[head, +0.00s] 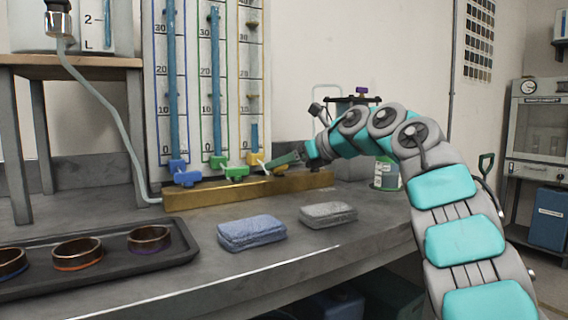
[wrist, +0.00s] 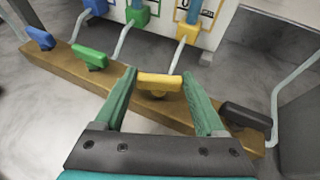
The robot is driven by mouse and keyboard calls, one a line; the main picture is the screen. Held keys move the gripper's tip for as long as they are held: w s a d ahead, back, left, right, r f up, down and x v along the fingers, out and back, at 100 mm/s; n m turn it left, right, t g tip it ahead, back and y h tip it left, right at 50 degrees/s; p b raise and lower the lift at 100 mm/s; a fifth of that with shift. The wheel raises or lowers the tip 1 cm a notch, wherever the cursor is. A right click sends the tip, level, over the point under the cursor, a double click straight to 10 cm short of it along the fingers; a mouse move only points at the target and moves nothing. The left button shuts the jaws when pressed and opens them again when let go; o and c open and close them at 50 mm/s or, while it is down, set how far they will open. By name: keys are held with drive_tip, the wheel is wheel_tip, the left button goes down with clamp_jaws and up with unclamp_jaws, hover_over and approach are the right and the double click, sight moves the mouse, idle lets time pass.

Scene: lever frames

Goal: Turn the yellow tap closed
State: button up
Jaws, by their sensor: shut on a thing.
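The yellow tap handle (wrist: 159,82) sits on the brass bar (wrist: 60,62) in the wrist view, crosswise between the two green fingers of my gripper (wrist: 158,75). The fingers are shut on the handle's two ends. In the head view my gripper (head: 268,164) reaches in from the right, low over the brass bar (head: 215,197), and hides the yellow handle. The yellow fitting (head: 255,159) stands just left of the fingertips, at the foot of the yellow-marked tube (head: 253,100), where the blue liquid is low.
Blue (wrist: 40,38) and green (wrist: 90,57) tap handles lie left of the yellow one; a black handle (wrist: 246,116) is close on its right. Blue (head: 250,232) and grey (head: 328,214) sponges and a dark tray (head: 105,267) with rings are on the bench in front.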

drive_tip(key=shift+s+m+t, duration=0.1)
drive_tip(key=shift+m+t, duration=0.2)
drive_tip(key=shift+a+m+t+h+b, duration=0.1)
drive_tip(key=shift+m+t+h+b, duration=0.25)
drive_tip(key=shift+m+t+h, duration=0.2)
drive_tip(key=shift+s+a+r+m+t+h, duration=0.15)
drive_tip(key=shift+m+t+h, duration=0.3)
drive_tip(key=shift+m+h, duration=0.2)
drive_tip(key=shift+m+t+h+p, duration=0.5)
drive_tip(key=shift+m+p, duration=0.1)
drive_tip(key=shift+p, duration=0.1)
drive_tip(key=o, duration=1.3)
